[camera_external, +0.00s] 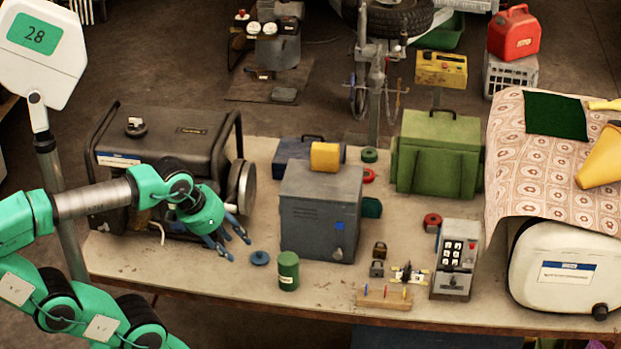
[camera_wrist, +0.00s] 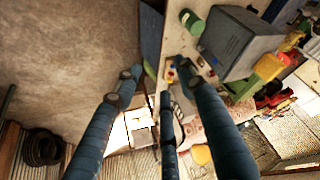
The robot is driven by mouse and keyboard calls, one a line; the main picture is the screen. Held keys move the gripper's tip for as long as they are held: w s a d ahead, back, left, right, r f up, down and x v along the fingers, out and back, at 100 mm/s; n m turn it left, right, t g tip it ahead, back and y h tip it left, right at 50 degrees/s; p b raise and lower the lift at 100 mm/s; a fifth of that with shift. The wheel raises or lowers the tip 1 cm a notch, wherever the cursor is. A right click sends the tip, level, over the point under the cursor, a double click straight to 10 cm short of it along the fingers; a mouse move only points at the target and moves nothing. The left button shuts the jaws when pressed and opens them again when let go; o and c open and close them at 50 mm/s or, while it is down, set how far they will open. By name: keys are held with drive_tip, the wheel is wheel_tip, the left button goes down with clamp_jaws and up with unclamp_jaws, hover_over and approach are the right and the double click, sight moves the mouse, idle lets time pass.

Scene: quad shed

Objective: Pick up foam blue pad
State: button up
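I cannot tell for sure which item is the foam blue pad. A small round blue disc (camera_external: 260,258) lies flat on the table, left of the green can. A small blue square (camera_external: 340,226) shows on the front of the grey box (camera_external: 306,222). My gripper (camera_external: 237,247) is above the table's left part, just left of the disc and apart from it. Its blue fingers are spread and empty, and they also show apart in the wrist view (camera_wrist: 155,74). I cannot make out the disc or the square in the wrist view.
The green can (camera_external: 288,271) stands in front of the grey box. A dark generator (camera_external: 165,150) stands behind my arm. A padlock (camera_external: 379,251), a keypad box (camera_external: 455,262) and a green case (camera_external: 438,150) are farther right. The table's front left (camera_external: 130,262) is clear.

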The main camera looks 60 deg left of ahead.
drive_tip(key=shift+o, duration=0.3)
drive_tip(key=o, duration=0.6)
drive_tip(key=shift+w+r, duration=0.1)
drive_tip(key=w+d+r+m+p, duration=0.15)
drive_tip(key=w+r, duration=0.25)
drive_tip(key=w, duration=0.4)
drive_tip(key=w+r+m+p, duration=0.1)
drive_tip(key=w+r+p, duration=0.15)
drive_tip(key=w, duration=0.65)
drive_tip(key=w+d+m+g+h+p, duration=0.1)
drive_tip(key=w+m+p, duration=0.15)
drive_tip(key=w, duration=1.65)
drive_tip(key=w+f+h+p, duration=0.1)
drive_tip(key=w+f+p, duration=0.1)
drive_tip(key=w+f, duration=0.45)
drive_tip(key=w+f+p, duration=0.2)
drive_tip(key=w+f, duration=0.1)
drive_tip(key=w, duration=0.7)
drive_tip(key=w+f+m+g+p, duration=0.1)
drive_tip(key=w+f+m+p, duration=0.1)
drive_tip(key=w+f, duration=1.2)
wheel_tip(320, 180, down, 4)
drive_tip(key=shift+w+d+f+m+h+p, duration=0.15)
drive_tip(key=shift+w+m+h+p, duration=0.2)
drive_tip(key=shift+p, duration=0.5)
